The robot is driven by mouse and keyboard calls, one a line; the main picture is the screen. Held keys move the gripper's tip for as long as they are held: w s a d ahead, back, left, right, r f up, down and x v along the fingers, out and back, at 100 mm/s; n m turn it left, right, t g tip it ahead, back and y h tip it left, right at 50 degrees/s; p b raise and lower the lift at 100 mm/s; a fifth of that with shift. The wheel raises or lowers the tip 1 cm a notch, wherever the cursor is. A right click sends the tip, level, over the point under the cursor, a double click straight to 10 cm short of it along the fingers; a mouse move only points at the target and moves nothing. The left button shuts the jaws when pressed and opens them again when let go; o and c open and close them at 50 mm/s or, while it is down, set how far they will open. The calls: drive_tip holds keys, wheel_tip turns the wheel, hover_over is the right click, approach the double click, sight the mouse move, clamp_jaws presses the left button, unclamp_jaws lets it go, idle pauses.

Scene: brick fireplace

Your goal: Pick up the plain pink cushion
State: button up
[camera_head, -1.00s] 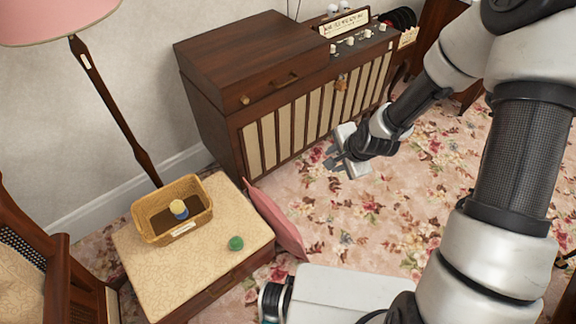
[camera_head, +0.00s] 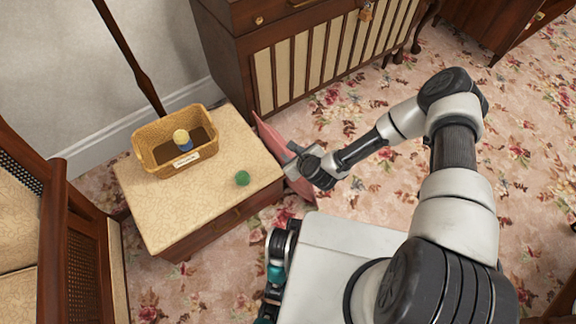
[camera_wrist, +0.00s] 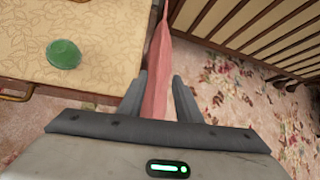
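The plain pink cushion (camera_head: 279,147) stands on edge on the floral carpet, against the right side of the low padded ottoman. My gripper (camera_head: 291,158) is at the cushion's near part in the head view and hides some of it. In the wrist view, the cushion (camera_wrist: 159,75) runs edge-on between the two fingers of my gripper (camera_wrist: 158,95). The fingers are apart, with one on each side of it. I cannot tell whether either finger touches it.
A wooden cabinet (camera_head: 245,62) stands behind the cushion. Open carpet (camera_head: 520,180) lies to the right.

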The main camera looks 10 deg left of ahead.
sight(282, 147)
drive_tip(key=b+x, duration=0.3)
drive_tip(key=x, duration=0.8)
drive_tip(key=shift+w+a+f+b, duration=0.15)
drive_tip(key=shift+a+b, duration=0.15)
drive_tip(key=shift+b, duration=0.1)
clamp_jaws()
drive_tip(key=shift+d, duration=0.1)
idle(0.8)
